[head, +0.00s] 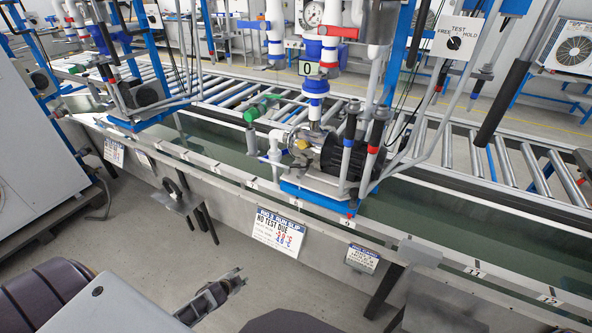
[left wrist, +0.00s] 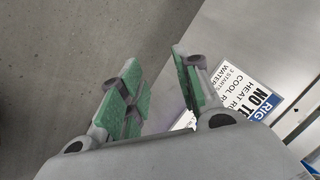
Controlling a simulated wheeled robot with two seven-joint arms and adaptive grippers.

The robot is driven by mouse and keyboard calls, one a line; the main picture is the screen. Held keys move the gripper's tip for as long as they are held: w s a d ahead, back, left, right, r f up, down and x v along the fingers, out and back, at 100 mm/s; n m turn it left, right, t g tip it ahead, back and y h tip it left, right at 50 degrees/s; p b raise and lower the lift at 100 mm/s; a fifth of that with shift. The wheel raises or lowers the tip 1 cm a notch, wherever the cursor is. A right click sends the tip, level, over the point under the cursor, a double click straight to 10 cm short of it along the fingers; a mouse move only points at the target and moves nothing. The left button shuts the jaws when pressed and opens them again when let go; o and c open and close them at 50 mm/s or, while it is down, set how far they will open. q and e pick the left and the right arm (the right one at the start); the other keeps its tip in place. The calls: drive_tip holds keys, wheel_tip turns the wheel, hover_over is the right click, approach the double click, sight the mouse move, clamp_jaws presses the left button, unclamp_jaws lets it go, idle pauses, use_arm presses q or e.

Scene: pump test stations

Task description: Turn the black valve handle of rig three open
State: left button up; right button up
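The rig above the slip headed RIG 3 (head: 278,231) has a blue base (head: 320,198), a black motor (head: 343,158), white and blue piping and a gauge (head: 312,14). Black-topped upright parts (head: 378,118) stand beside the motor; I cannot tell whether one is the black valve handle. My left gripper (head: 232,283) is low in front of the bench, apart from the rig. In the left wrist view (left wrist: 160,88) its green-padded fingers are apart and empty. My right gripper is not in view.
A roller conveyor (head: 240,93) runs behind the rig, and a bench rail (head: 215,171) runs along its front. A FREE/TEST/HOLD selector box (head: 456,37) stands at upper right. Another rig (head: 143,95) is at left. A grey cabinet (head: 45,150) stands far left. Floor (head: 150,240) before the bench is open.

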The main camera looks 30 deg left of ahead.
use_arm(q)
drive_tip(key=w+r+m+t+h+b, duration=0.1)
drive_tip(key=w+r+m+t, duration=0.15)
drive_tip(key=w+r, duration=0.6)
drive_tip(key=w+r+m+t+b, duration=0.1)
drive_tip(key=w+r+m+t, duration=0.3)
drive_tip(key=r, duration=0.7)
drive_tip(key=w+d+r+m+h, duration=0.1)
drive_tip(key=w+d+r+m, duration=0.1)
drive_tip(key=r, duration=0.5)
drive_tip(key=w+d+r+m+t+h+b, duration=0.1)
drive_tip(key=w+d+r+m+h, duration=0.1)
drive_tip(key=r, duration=0.5)
drive_tip(key=w+d+r+m+t+h+b, duration=0.1)
drive_tip(key=d+r, duration=0.3)
drive_tip(key=r, duration=0.4)
drive_tip(key=shift+w+d+m+h, duration=0.3)
drive_tip(key=shift+w+m, duration=0.3)
drive_tip(key=shift+m, duration=0.25)
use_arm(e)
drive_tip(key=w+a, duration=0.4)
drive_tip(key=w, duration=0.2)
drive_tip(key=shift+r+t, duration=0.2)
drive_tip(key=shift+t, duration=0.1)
use_arm(q)
drive_tip(key=shift+w+r, duration=0.1)
drive_tip(key=shift+w, duration=0.05)
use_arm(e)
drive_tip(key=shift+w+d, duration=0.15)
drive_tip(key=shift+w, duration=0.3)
